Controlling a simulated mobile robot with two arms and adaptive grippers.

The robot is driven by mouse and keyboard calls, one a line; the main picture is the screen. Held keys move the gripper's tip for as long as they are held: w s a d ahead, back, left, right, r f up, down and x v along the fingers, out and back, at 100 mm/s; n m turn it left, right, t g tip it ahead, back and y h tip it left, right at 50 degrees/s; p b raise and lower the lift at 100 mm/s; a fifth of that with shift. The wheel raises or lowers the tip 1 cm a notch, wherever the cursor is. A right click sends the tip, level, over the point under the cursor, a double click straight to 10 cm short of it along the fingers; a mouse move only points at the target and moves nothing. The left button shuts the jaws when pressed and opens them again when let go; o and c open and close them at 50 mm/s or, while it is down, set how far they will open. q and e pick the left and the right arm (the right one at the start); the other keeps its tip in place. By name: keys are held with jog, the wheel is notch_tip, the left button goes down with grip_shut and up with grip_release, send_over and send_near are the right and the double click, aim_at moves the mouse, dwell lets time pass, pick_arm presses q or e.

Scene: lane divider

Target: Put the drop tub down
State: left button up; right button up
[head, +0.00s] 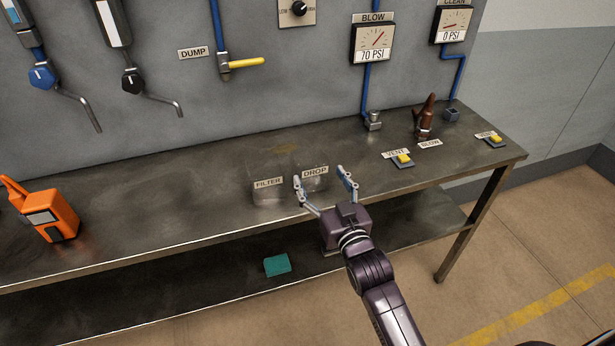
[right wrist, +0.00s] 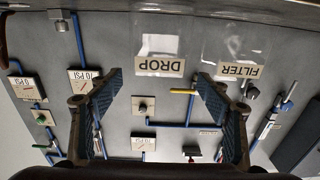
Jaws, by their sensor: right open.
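The drop tub (head: 316,184) is a clear see-through box with a DROP label, standing on the metal bench near its front edge. In the right wrist view the drop tub (right wrist: 160,45) appears upside down, ahead of the fingers. The filter tub (head: 268,195), also clear, stands just left of it; it shows in the right wrist view too (right wrist: 237,48). My right gripper (head: 320,176) is open, its fingers spread to either side of the drop tub in the head view. Whether a finger touches it I cannot tell. My left gripper is not in view.
The bench (head: 150,215) has an orange device (head: 50,215) at the left and yellow-topped switches (head: 404,160) and a brown valve (head: 425,120) at the right. A green block (head: 277,265) lies on the lower shelf. Bench space left of the tubs is clear.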

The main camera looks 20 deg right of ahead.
aim_at(316, 168)
jog(key=shift+w+d, duration=0.15)
jog(key=shift+w, duration=0.3)
jog(key=w, duration=0.3)
jog(key=shift+w+p, duration=0.35)
jog(key=shift+p, duration=0.05)
jog(key=shift+w+a+r+p, duration=0.1)
jog(key=shift+w+r+p, duration=0.2)
jog(key=shift+w, duration=0.2)
jog(key=shift+w+a+r+p, duration=0.15)
jog(key=shift+w+p, duration=0.15)
jog(key=shift+w, duration=0.2)
jog(key=shift+w+f, duration=0.2)
jog(key=shift+w, duration=0.85)
jog(key=c, duration=1.3)
jog(key=shift+c, duration=0.8)
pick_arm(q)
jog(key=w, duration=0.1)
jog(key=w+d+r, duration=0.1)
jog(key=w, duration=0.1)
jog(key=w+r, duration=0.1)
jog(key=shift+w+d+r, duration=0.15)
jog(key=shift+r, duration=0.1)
pick_arm(e)
jog(key=shift+r, duration=0.1)
